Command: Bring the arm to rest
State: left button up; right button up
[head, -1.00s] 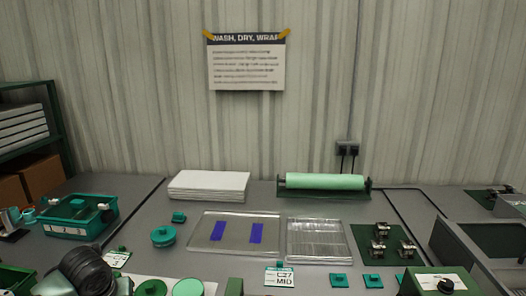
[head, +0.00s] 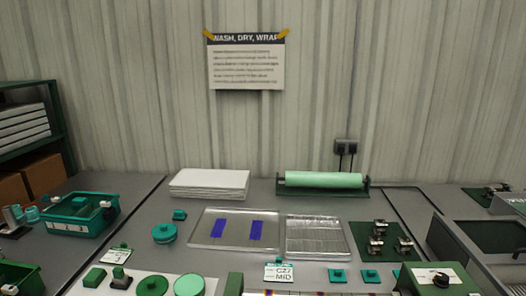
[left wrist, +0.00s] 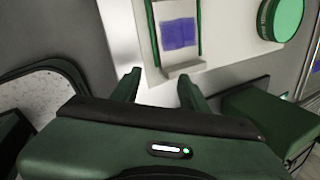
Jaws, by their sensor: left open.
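My left gripper (left wrist: 159,80) shows in the left wrist view with its two dark green fingers spread apart. Nothing is held between them. Beyond the fingertips is a white board (left wrist: 150,88) bearing a purple square (left wrist: 180,34) between two green rails. A pale ledge lies just past the fingertips; I cannot tell whether they touch it. No gripper shows in the head view. My right gripper is in neither view.
Round green discs (head: 189,285) and a green block (head: 94,277) are at the bench's front. A teal bin (head: 82,216) stands left. Clear trays (head: 203,238), a green roll (head: 324,180) and white sheets (head: 209,183) fill the middle and back.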

pick_arm(q)
jog(key=s+d+f+n, duration=0.1)
jog(key=s+d+n, duration=0.1)
jog(key=s+n, duration=1.7)
notch_tip(320, 180, down, 28)
jog(key=s+n+g, duration=0.1)
jog(key=s+g, duration=0.1)
jog(key=s+a+f, duration=0.1)
jog(key=s+f, duration=0.6)
jog(key=s, duration=0.1)
jog(key=s+a+f+g, duration=0.1)
jog(key=s+a+f, duration=0.1)
jog(key=s+f, duration=0.5)
jog(key=shift+s+a+f+y, duration=0.25)
jog(key=shift+s+y, duration=0.05)
jog(key=shift+s, duration=0.3)
